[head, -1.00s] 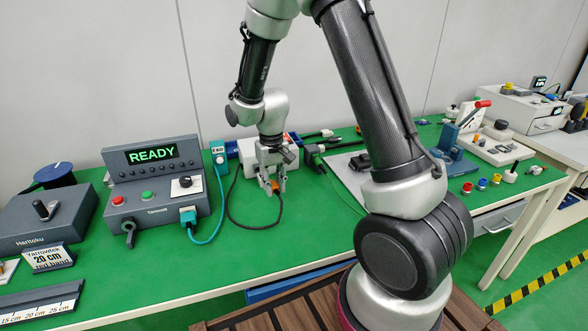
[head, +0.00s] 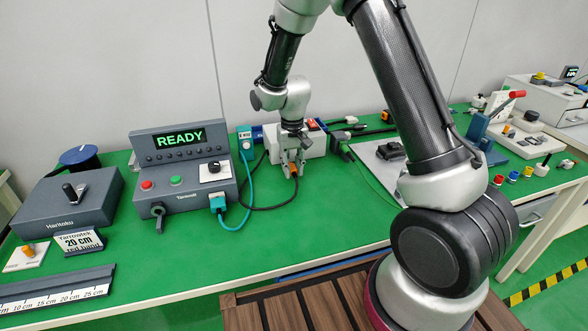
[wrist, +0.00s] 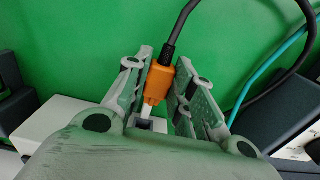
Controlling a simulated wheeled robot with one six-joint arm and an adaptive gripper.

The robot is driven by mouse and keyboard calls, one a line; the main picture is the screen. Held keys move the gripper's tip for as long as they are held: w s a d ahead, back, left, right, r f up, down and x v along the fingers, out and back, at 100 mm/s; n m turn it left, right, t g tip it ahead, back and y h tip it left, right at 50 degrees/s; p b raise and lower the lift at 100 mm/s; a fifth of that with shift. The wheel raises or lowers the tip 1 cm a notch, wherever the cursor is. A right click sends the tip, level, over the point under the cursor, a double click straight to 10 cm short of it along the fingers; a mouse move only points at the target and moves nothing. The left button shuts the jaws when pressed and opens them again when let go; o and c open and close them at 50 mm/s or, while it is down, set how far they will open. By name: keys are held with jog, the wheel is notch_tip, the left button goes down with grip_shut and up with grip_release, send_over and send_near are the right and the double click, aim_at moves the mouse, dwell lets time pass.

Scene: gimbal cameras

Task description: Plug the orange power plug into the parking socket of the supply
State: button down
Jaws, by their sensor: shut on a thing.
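The orange plug (wrist: 157,82) is between the two fingers of my gripper (wrist: 163,98), which is shut on it. Its black cable runs up and away to the right in the wrist view. The plug's pale tip points down at a small dark opening in a light block (wrist: 160,125); my gripper body partly hides this spot, and I cannot tell whether the tip is inside. In the head view my gripper (head: 292,168) is in front of the whitish supply box (head: 316,146), which has a red switch (head: 313,124).
A grey console (head: 182,172) showing READY stands to the left, with a teal plug (head: 217,203) and cable at its front. The black cable (head: 262,207) loops on the green table between it and my gripper. A grey plate (head: 388,170) lies to the right. The front table area is clear.

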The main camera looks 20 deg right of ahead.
jog(key=shift+w, duration=1.75)
jog(key=shift+w, duration=0.7)
dwell(0.5)
jog(key=shift+w, duration=0.3)
jog(key=shift+w, duration=0.25)
jog(key=c, duration=1.2)
grip_release()
jog(key=shift+o, duration=0.3)
notch_tip(320, 180, up, 12)
